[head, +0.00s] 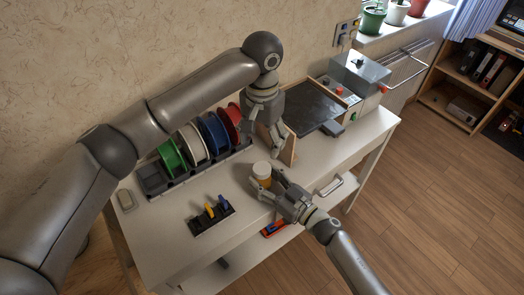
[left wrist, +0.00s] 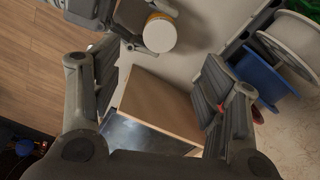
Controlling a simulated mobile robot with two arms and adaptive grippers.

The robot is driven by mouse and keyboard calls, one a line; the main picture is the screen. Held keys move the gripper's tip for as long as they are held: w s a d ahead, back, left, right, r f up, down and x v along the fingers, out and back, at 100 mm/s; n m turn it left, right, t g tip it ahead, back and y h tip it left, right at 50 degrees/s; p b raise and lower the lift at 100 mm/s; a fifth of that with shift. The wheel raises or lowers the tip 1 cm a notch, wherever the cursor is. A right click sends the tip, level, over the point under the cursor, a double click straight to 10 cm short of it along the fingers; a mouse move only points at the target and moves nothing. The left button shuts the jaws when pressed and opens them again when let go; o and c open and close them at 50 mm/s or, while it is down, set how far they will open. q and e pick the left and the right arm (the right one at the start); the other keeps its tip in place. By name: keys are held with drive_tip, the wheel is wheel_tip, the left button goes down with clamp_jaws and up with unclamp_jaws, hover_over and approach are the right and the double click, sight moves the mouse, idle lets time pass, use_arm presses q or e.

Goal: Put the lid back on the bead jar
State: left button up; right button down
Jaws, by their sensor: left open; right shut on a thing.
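The bead jar (head: 265,183) has an orange body and stands upright near the front of the white table. A round white top, which looks like the lid (head: 262,168), sits over its mouth; I cannot tell how firmly it is seated. The lid also shows in the left wrist view (left wrist: 161,35), with the orange jar edge beside it. My right gripper (head: 267,184) is shut around the jar's body from the front right. My left gripper (head: 276,147) is open and empty, pointing down above and behind the jar, apart from it. In the wrist view its fingers (left wrist: 160,62) are wide apart.
A wooden panel (left wrist: 165,103) stands below my left gripper, beside a dark tray (head: 318,108). Spools (head: 195,143) in a rack stand at the back left. A small dark holder (head: 212,221) with yellow and blue items sits left of the jar. Clear tabletop lies between them.

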use_arm(q)
drive_tip(key=shift+r, duration=0.85)
use_arm(e)
drive_tip(key=c, duration=0.5)
unclamp_jaws()
drive_tip(key=shift+c, duration=0.2)
drive_tip(key=v, duration=1.2)
